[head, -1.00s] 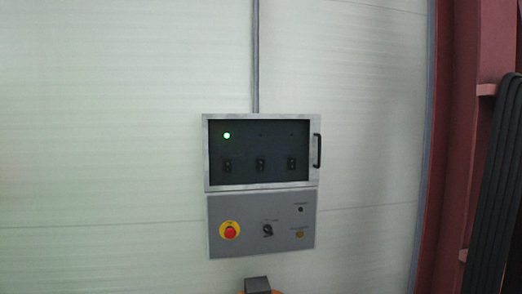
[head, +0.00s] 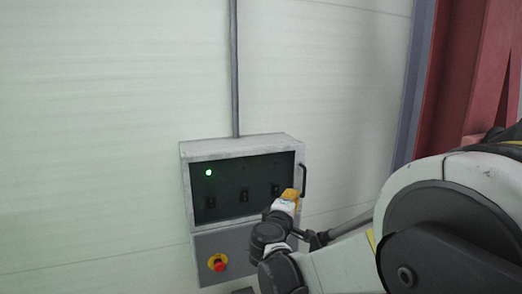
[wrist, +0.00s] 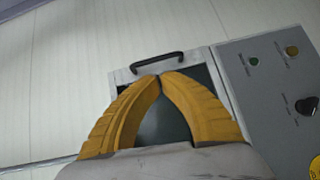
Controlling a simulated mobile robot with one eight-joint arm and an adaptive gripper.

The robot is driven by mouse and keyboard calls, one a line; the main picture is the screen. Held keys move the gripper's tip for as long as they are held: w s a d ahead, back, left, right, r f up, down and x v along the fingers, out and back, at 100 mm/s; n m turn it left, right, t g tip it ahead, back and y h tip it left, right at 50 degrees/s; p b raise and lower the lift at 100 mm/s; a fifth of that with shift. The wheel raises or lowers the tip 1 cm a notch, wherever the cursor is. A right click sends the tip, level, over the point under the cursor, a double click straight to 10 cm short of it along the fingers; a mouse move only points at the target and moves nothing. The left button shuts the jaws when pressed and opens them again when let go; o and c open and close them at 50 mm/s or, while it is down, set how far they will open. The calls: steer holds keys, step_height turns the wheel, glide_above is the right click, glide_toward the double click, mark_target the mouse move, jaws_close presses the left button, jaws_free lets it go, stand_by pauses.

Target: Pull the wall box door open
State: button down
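The wall box (head: 237,141) hangs on the pale wall, and its door with a grey frame and dark window (head: 225,185) looks closed. The black door handle (head: 304,180) is on the door's right edge; it also shows in the wrist view (wrist: 157,62). My gripper (head: 291,194) is in front of the door's right part, just left of the handle. In the wrist view my yellow fingers (wrist: 160,77) meet at their tips with nothing seen between them. The handle lies just past the tips; contact cannot be told.
A grey control panel (head: 237,243) with a red emergency button (head: 217,263) sits below the door, partly hidden by my arm. A conduit (head: 234,70) runs up from the box. A red steel column (head: 455,80) stands at the right. The wall left of the box is clear.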

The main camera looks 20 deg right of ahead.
mark_target(299, 174)
steer(key=shift+n+t, duration=0.4)
steer(key=shift+n, duration=0.1)
steer(key=x, duration=0.3)
steer(key=r+x, duration=0.1)
steer(key=x, duration=0.3)
steer(key=a+r+x, duration=0.1)
steer(key=x, duration=0.3)
steer(key=shift+w+p, duration=0.35)
steer(key=shift+w, duration=0.05)
steer(key=shift+s, duration=0.1)
